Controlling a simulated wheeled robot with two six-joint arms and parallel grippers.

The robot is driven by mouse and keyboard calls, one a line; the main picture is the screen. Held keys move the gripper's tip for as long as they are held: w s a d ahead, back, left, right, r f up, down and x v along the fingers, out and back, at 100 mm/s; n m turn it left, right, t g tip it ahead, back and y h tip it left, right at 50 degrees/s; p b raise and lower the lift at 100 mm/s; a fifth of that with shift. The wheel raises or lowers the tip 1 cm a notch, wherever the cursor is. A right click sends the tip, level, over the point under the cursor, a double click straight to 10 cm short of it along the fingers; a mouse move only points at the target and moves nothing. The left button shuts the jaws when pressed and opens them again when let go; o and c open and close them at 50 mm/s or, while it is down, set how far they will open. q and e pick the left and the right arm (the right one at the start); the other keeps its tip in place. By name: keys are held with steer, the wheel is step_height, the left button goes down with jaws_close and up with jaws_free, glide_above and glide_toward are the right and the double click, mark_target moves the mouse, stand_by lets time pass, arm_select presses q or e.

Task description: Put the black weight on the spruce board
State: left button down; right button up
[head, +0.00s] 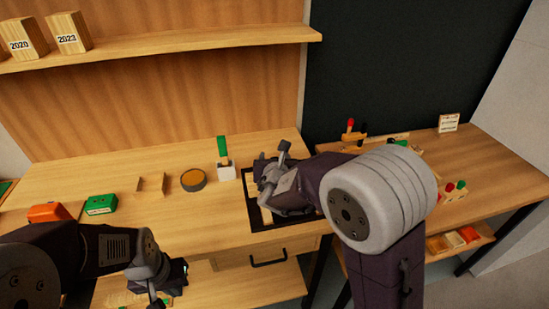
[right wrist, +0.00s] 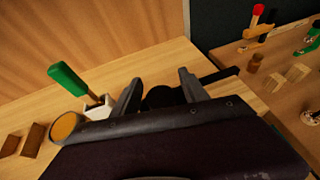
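My right gripper (head: 272,180) is low over a black-edged tray (head: 256,227) on the bench. In the right wrist view my right gripper (right wrist: 160,80) has its two fingers apart. A dark rounded thing, likely the black weight (right wrist: 164,97), lies between them; I cannot tell whether both fingers touch it. In the head view the gripper and arm hide it. A pale strip inside the tray, possibly the spruce board (head: 265,213), shows below the gripper. My left gripper (head: 165,287) hangs near the bench's front edge, away from the tray; its fingers are unclear.
Left of the tray are a white holder with a green-handled tool (head: 224,165), a round amber tin (head: 193,180), small brown blocks (head: 150,184), a green box (head: 100,204) and an orange thing (head: 48,212). A side bench (head: 480,170) on the right holds several tools.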

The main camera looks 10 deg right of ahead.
steer(key=shift+r+p, duration=0.3)
steer(key=shift+p, duration=0.05)
steer(key=p+v, duration=0.1)
steer(key=v, duration=1.1)
steer(key=s+d+f+m+g+h, duration=0.1)
steer(key=d+f+m, duration=0.1)
steer(key=s+d+f+m+g, duration=0.1)
steer(key=d+f+m, duration=0.1)
steer(key=d+m, duration=0.1)
steer(key=s+d+f+m+g+h, duration=0.1)
steer(key=d+f+m+g, duration=0.1)
steer(key=shift+s+d+f+h, duration=0.15)
steer(key=shift+s+d+h, duration=0.05)
steer(key=shift+h, duration=0.1)
steer(key=s+f+m+g+y, duration=0.35)
steer(key=s+f+m, duration=0.25)
steer(key=m, duration=0.8)
steer(key=s+f+m+g+y, duration=0.2)
steer(key=s+f+m+g, duration=0.35)
steer(key=m, duration=0.85)
step_height(320, 180, up, 7)
steer(key=p, duration=0.7)
steer(key=shift+s+n+t+p, duration=0.25)
steer(key=shift+n+t+p, duration=0.05)
steer(key=shift+t+p, duration=0.1)
